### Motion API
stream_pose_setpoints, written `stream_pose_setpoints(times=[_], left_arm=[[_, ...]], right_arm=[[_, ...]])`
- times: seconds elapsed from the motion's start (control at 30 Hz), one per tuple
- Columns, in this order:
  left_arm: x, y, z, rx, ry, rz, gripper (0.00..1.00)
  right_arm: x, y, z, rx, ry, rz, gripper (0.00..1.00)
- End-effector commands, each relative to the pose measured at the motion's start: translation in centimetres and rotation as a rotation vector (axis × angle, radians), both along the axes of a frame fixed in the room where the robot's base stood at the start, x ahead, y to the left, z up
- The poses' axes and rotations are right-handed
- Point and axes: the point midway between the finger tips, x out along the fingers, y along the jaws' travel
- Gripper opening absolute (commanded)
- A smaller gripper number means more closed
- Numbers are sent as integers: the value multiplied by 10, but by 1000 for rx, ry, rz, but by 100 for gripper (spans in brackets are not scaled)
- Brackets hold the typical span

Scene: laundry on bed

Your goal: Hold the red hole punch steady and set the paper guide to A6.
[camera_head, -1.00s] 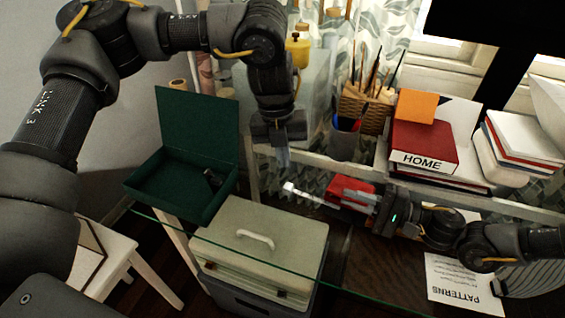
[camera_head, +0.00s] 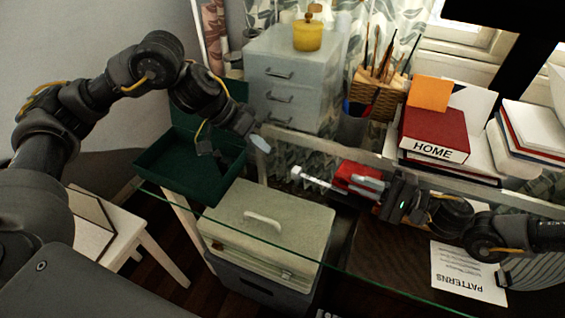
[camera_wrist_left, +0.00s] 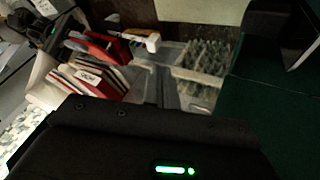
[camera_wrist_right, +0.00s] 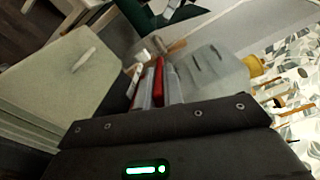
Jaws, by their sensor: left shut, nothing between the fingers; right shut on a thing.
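The red hole punch (camera_head: 352,177) is at the front of the glass desk, and my right gripper (camera_head: 372,183) is shut on it from the right. The punch also shows between the right fingers in the right wrist view (camera_wrist_right: 158,78). Its pale paper guide (camera_head: 312,180) sticks out to the left, with a white end piece. The guide's size markings are too small to read. My left gripper (camera_head: 261,145) is shut and empty, up and to the left of the guide, apart from it. The left wrist view shows the punch (camera_wrist_left: 102,46) away from the left fingers.
An open green box (camera_head: 180,170) stands at the left, below my left arm. A pale case (camera_head: 270,225) stands below the glass edge. Grey drawers (camera_head: 290,85), a brush holder (camera_head: 378,92) and a red HOME book (camera_head: 435,135) are behind. A PATTERNS sheet (camera_head: 465,270) lies front right.

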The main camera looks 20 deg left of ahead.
Motion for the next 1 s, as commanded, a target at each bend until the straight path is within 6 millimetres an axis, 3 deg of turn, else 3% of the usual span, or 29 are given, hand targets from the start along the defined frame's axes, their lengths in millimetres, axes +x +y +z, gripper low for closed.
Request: stream_pose_setpoints(times=[0.37, 1.0], left_arm=[[1, 5, -3, -36, 42, 103, 0], [27, -43, -74, -36, 41, 101, 0]], right_arm=[[-1, 0, -4, -6, 7, 1, 0], [-1, 0, -4, -7, 7, 2, 0]])
